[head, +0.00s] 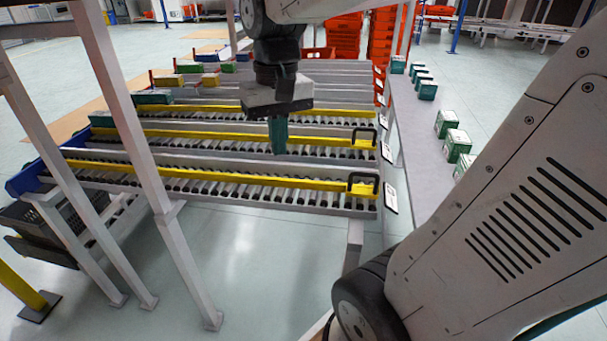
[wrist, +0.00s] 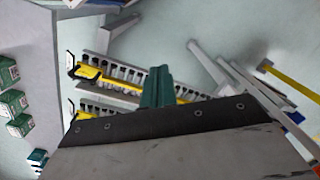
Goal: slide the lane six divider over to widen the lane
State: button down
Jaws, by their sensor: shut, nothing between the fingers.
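Yellow lane dividers run along the roller lanes. The front divider (head: 230,179) has a black handle (head: 362,183) at its right end; it appears in the wrist view as the yellow bar (wrist: 100,77). A second divider (head: 220,137) with its own handle (head: 364,136) lies behind it, and a third yellow strip (head: 330,113) is farther back. I cannot tell which one is lane six. My gripper (head: 278,151), with green fingers, is shut and empty. It points down over the lanes, left of the handles. It shows in the wrist view (wrist: 156,88); its contact with any divider is unclear.
Green-and-white boxes (head: 446,124) stand on a grey shelf (head: 415,160) at the right. Orange totes (head: 382,40) are stacked behind. Grey frame posts (head: 120,90) rise at the left of the rack. The floor in front is clear.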

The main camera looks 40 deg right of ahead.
jog(key=w+d+f+m+g, duration=0.1)
jog(key=w+d+f+m, duration=0.1)
jog(key=w+d, duration=0.45)
jog(key=m+y, duration=0.2)
send_over(302, 198)
jog(key=w+a, duration=0.2)
jog(key=a, duration=0.1)
jog(key=w+d+x, duration=0.1)
jog(key=x, duration=0.3)
jog(key=w+d+f+m+g+y, duration=0.1)
jog(key=w+d+f+m, duration=0.2)
jog(key=d+f, duration=0.7)
jog(key=shift+w+d+f, duration=0.35)
jog(key=shift+d, duration=0.25)
jog(key=x, duration=1)
jog(key=shift+s+a, duration=0.1)
jog(key=shift+a, duration=0.1)
jog(key=s+a, duration=0.1)
jog(key=a, duration=0.1)
jog(key=s+a, duration=0.2)
